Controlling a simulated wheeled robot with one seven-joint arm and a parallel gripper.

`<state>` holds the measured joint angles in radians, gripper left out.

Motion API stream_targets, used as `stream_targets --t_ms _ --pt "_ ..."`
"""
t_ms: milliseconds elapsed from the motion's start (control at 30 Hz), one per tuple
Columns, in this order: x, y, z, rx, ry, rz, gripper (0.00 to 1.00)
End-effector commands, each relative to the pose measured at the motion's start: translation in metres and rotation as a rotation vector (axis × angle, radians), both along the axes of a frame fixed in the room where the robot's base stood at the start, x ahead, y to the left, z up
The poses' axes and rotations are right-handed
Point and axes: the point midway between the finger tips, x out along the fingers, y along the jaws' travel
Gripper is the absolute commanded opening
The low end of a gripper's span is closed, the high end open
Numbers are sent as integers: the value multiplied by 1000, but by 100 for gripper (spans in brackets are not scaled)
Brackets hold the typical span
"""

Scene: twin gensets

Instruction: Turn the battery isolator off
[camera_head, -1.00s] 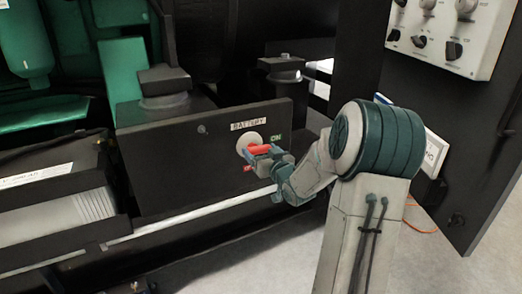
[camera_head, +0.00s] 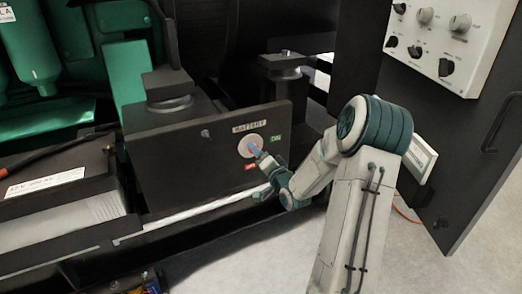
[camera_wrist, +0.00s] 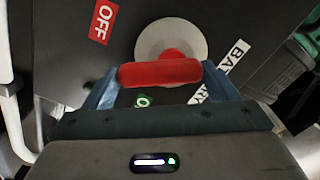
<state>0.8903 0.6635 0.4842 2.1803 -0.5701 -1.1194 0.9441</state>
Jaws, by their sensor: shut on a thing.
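The battery isolator is a pale round disc (camera_head: 251,146) with a red handle (camera_wrist: 160,73), on a black panel under a BATTERY label (camera_head: 249,126). A green ON label (camera_head: 275,138) is to its right and a red OFF label (camera_head: 250,167) below it. My gripper (camera_head: 258,153) is at the isolator, its blue fingers at the two ends of the red handle in the wrist view, shut on it. In the head view the fingers hide most of the handle. The wrist view shows OFF at upper left and ON partly hidden by my gripper.
A battery (camera_head: 60,190) stands at the left. A black post mount (camera_head: 283,65) rises behind the panel. A switch box (camera_head: 436,40) is on the open door (camera_head: 470,170) at right.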

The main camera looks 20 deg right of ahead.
Motion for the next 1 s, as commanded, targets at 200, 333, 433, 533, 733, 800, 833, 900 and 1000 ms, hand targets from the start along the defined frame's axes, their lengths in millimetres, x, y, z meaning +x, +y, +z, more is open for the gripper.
stream_targets --t_ms 200,333,433,533,733,800,833,900,1000 --pt "-1 2 0 206 10 -1 57" --pt "-1 4 -1 314 14 -1 57" --pt "-1 5 -2 387 16 -1 57" --pt "-1 5 -2 447 18 -1 57" --pt "-1 7 -3 533 21 -1 57" --pt "-1 7 -4 551 22 -1 57" --pt "-1 7 -4 558 22 -1 57" --pt "-1 7 -4 570 22 -1 57" --pt "-1 7 -5 580 23 -1 57"
